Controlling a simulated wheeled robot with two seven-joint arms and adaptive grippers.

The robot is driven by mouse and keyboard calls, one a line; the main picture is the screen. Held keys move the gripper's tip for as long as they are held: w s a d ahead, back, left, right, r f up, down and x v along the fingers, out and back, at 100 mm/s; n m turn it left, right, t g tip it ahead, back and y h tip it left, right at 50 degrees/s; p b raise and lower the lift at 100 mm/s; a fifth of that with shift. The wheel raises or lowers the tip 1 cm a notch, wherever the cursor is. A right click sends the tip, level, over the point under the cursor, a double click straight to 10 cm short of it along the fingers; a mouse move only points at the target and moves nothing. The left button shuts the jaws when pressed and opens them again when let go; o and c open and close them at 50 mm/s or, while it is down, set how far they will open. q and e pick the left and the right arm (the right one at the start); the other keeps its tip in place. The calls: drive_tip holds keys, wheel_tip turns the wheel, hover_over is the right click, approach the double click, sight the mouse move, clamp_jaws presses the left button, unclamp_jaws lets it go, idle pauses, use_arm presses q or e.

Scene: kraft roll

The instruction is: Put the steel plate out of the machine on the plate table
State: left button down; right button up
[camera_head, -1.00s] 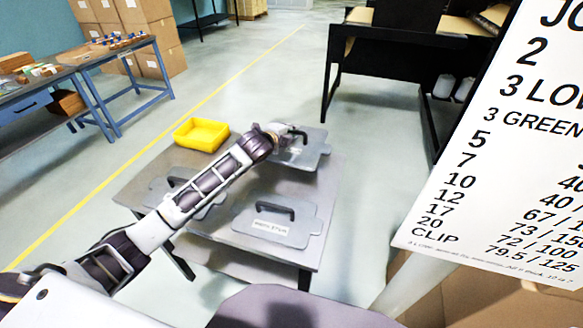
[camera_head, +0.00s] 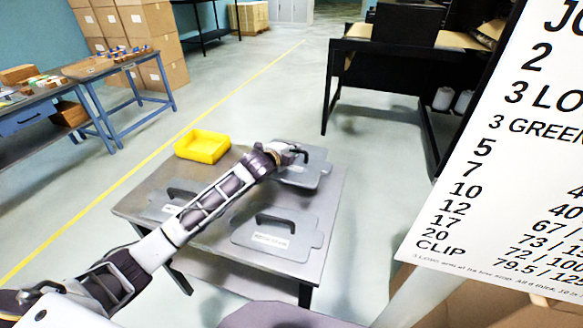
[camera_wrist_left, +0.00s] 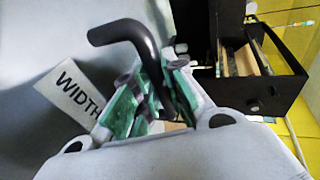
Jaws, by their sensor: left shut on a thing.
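The plate table (camera_head: 222,258) is a low grey table in the head view. My left gripper (camera_head: 290,152) is at its back right part, shut on the black handle of a grey steel plate (camera_head: 303,177). In the left wrist view the gripper (camera_wrist_left: 158,98) has its green pads around the handle (camera_wrist_left: 128,34); the plate (camera_wrist_left: 50,45) carries a label reading "WIDTH". I cannot tell whether this plate touches the table top. Two similar plates lie on the table: a front plate (camera_head: 255,228) with a white label, and a left plate (camera_head: 160,207) partly hidden by my arm. My right gripper is not in view.
A yellow bin (camera_head: 203,146) stands at the table's back left corner. A large white chart (camera_head: 500,190) fills the right side. A black machine-like stand (camera_head: 385,70) is behind, blue workbenches (camera_head: 110,68) and cartons (camera_head: 150,30) at the left. Floor around the table is open.

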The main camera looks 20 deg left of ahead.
use_arm(q)
drive_tip(key=shift+f, duration=0.7)
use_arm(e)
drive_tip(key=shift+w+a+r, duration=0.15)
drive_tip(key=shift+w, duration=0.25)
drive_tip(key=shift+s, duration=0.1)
use_arm(q)
drive_tip(key=shift+f, duration=0.45)
wheel_tip(320, 180, down, 3)
drive_tip(key=shift+r+b, duration=0.15)
drive_tip(key=shift+b, duration=0.25)
drive_tip(key=shift+f, duration=0.7)
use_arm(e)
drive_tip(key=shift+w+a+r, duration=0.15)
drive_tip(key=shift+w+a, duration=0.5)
use_arm(q)
drive_tip(key=shift+f, duration=0.1)
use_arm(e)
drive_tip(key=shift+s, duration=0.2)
